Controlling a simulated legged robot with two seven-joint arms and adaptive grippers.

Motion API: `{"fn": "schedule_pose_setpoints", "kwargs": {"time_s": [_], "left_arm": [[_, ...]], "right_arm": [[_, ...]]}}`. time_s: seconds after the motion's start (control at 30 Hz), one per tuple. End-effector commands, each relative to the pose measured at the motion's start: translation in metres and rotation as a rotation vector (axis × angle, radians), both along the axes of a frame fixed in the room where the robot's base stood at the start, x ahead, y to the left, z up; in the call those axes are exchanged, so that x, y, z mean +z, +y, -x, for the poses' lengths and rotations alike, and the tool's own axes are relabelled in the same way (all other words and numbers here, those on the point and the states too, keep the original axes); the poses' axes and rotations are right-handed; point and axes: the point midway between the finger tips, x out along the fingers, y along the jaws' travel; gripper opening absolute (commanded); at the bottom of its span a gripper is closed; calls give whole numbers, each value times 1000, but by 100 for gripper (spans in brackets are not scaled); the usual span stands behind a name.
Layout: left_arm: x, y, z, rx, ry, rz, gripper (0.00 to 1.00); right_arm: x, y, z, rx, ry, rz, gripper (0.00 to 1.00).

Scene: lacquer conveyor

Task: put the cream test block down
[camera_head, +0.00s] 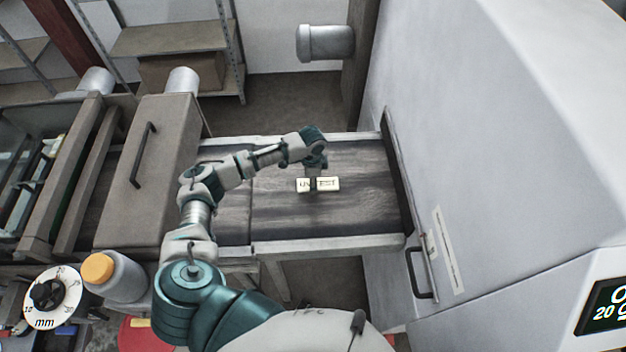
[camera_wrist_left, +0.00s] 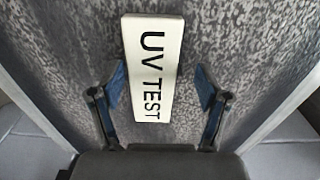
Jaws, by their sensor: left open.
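The cream test block (camera_head: 329,184) lies flat on the dark conveyor belt (camera_head: 280,213) and reads "UV TEST". In the left wrist view the block (camera_wrist_left: 151,68) lies between and ahead of two blue-padded fingers, with a gap on each side. My left gripper (camera_wrist_left: 158,88) is open around the block's near part and not touching it from the side. In the head view my left gripper (camera_head: 314,179) is above the block and hides part of its middle. My right gripper does not show.
A large white machine housing (camera_head: 480,130) with a dark opening stands at the belt's right end. A brown box-shaped cover (camera_head: 150,165) with a handle stands at the left. Pale rails (camera_head: 325,245) edge the belt. Bare belt lies around the block.

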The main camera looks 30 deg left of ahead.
Motion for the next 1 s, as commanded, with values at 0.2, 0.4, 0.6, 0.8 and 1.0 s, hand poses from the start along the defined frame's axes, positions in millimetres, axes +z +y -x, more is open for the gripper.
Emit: {"fn": "schedule_pose_setpoints", "kwargs": {"time_s": [0.2,0.4,0.6,0.8,1.0], "left_arm": [[37,-2,-2,0,-6,-1,76],[82,0,-1,-1,-5,0,76],[111,2,-1,0,-2,1,76],[120,2,-1,1,-1,1,76],[120,1,-1,0,-1,1,76]], "right_arm": [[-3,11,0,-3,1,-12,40],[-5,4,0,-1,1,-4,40],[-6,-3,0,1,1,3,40],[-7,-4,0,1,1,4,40],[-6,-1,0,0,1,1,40]]}}
